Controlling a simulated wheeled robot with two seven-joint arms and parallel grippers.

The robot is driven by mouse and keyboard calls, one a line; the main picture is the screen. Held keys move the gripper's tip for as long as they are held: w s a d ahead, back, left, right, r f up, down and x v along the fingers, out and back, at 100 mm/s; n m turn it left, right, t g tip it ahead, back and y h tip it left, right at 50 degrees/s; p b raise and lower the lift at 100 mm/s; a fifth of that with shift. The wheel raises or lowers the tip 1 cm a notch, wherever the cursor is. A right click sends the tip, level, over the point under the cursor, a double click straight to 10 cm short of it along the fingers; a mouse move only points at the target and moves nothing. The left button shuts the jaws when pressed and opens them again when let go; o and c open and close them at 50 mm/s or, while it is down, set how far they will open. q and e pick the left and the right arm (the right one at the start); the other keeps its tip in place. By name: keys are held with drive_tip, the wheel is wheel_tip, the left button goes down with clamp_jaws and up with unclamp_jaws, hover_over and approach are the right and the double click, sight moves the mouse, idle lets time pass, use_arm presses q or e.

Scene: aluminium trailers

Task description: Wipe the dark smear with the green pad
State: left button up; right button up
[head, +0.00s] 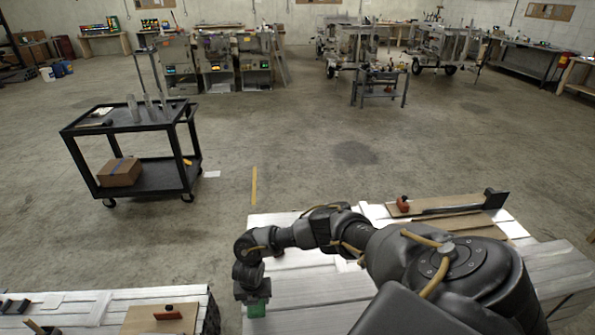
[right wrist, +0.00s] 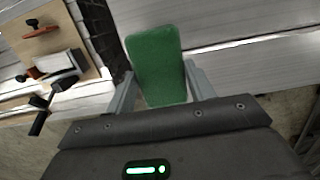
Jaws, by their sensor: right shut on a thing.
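My right gripper (head: 255,299) is shut on the green pad (head: 257,309), over the left part of the pale aluminium surface (head: 310,293). In the right wrist view the green pad (right wrist: 156,62) stands out between the two grey fingers, above the ribbed pale panels (right wrist: 245,60). I cannot tell whether the pad touches the surface. No dark smear can be made out on the aluminium; my arm hides part of it. My left gripper is not in view.
A second pale bench (head: 85,303) at lower left bears a wooden board (head: 160,319) with a red-handled tool (head: 168,313). A board with a red piece (head: 403,204) lies at the far side of the surface. A black cart (head: 140,180) stands on open floor.

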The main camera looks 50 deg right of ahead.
drive_tip(key=shift+w+r, duration=0.1)
drive_tip(key=shift+r, duration=0.55)
drive_tip(key=shift+w+r, duration=0.1)
drive_tip(key=shift+r, duration=0.05)
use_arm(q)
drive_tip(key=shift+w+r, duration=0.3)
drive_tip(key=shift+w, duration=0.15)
use_arm(e)
drive_tip(key=shift+d+r, duration=0.1)
drive_tip(key=shift+r, duration=0.75)
